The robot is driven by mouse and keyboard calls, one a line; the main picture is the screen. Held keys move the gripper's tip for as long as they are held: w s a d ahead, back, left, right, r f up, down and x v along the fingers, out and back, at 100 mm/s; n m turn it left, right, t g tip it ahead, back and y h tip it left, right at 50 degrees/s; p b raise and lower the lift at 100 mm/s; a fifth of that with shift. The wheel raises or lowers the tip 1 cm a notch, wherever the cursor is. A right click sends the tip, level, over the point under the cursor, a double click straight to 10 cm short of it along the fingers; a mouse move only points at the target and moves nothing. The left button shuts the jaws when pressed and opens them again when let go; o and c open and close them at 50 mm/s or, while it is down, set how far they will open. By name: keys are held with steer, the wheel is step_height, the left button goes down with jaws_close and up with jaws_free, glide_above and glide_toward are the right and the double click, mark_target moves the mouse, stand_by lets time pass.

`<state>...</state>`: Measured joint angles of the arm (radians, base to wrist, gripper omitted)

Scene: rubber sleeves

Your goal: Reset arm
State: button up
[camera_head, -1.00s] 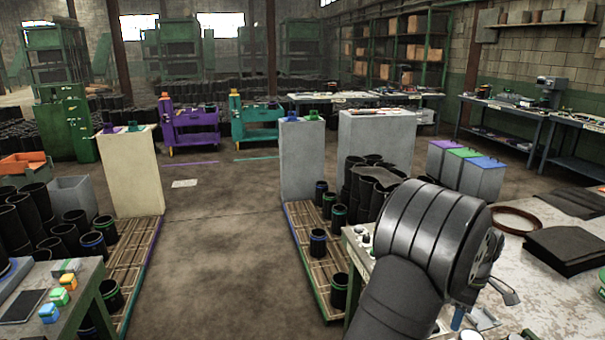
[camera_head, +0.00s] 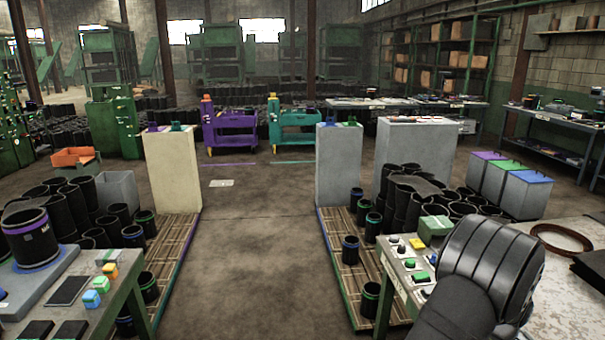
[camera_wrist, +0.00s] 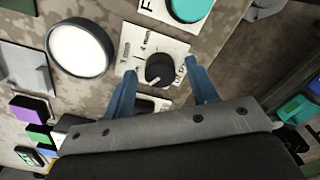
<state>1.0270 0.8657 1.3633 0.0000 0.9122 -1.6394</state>
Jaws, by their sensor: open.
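My gripper (camera_wrist: 160,68) shows in the wrist view with its two blue fingers spread apart and nothing held between them. A black knob (camera_wrist: 160,68) on a white marked plate (camera_wrist: 138,47) lies beneath, in line with the gap between the fingers. I cannot tell how far the fingers are above it. In the head view my dark arm is at the lower right, over the right bench (camera_head: 570,300), and its fingers are hidden.
A large white round button (camera_wrist: 80,50) and a teal button (camera_wrist: 188,8) lie near the fingers. The left bench (camera_head: 130,300) carries a black sleeve (camera_head: 30,240) and coloured blocks. Wooden pallets (camera_head: 345,270) with sleeves flank a clear floor aisle (camera_head: 255,270).

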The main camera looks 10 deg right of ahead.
step_height(320, 180, up, 18)
step_height(320, 180, down, 18)
steer(key=shift+f, duration=0.1)
steer(key=m, duration=0.4)
steer(key=shift+m, duration=0.3)
steer(key=m, duration=0.4)
steer(key=shift+m, duration=0.4)
steer(key=m, duration=0.4)
steer(key=shift+m, duration=2.6)
